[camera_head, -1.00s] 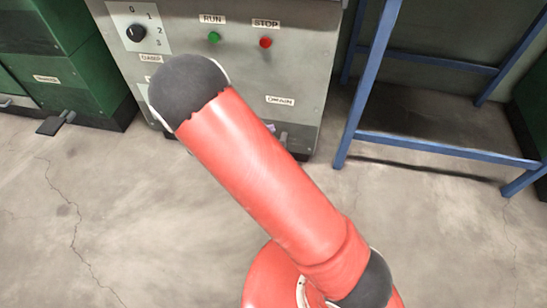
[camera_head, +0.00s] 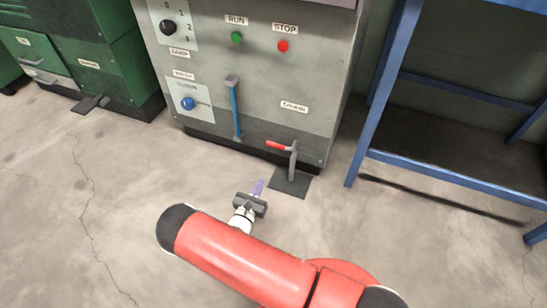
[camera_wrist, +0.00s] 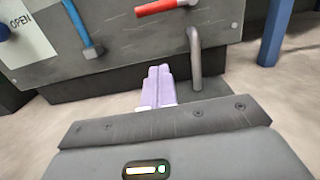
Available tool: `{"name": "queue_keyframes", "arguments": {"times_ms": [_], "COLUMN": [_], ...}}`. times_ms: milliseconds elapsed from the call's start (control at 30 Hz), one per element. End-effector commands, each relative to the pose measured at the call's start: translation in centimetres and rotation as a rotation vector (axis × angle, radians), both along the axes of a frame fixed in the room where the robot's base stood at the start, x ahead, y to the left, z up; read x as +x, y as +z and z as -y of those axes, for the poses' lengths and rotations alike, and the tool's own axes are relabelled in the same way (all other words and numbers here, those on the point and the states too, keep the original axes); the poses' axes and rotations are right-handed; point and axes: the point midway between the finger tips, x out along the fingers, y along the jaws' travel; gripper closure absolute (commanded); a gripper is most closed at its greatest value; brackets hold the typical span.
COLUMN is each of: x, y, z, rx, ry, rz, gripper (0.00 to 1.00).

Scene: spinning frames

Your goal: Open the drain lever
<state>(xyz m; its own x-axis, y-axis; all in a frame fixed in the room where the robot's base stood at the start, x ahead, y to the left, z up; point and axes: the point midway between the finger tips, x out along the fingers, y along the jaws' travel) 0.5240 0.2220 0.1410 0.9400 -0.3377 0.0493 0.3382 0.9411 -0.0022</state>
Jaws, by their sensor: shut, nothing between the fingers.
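The drain lever (camera_head: 278,146) has a red grip pointing left, under the DRAIN label (camera_head: 294,106) low on the grey cabinet's front. A grey upright bar (camera_head: 292,162) stands at its right end, above a dark floor plate (camera_head: 289,184). In the wrist view the red grip (camera_wrist: 160,7) is at the top edge and the bar (camera_wrist: 194,58) is right of the fingers. My gripper (camera_head: 258,186) is shut and empty, its pale purple fingers together. It is low over the floor, left of and below the lever, apart from it. The fingertips also show in the wrist view (camera_wrist: 158,72).
A blue-stemmed lever (camera_head: 235,108) hangs on the cabinet (camera_head: 265,85) to the left, beside a blue knob (camera_head: 187,103). A blue frame table (camera_head: 385,95) stands right. A green cabinet (camera_head: 85,60) with a pedal is left. The front floor is clear.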

Motion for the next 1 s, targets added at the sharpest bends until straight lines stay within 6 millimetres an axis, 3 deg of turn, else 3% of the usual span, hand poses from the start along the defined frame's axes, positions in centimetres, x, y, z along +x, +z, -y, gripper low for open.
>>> {"name": "queue_keyframes", "arguments": {"times_ms": [333, 800, 1000], "x": [0.9, 9.6, 10.0], "y": [0.1, 0.4, 3.5], "z": [0.4, 3.6, 3.6], "rx": [0.002, 0.003, 0.003], "ry": [-0.004, -0.005, -0.003], "rz": [0.002, 0.002, 0.001], "gripper": [1.0, 1.0, 1.0]}}
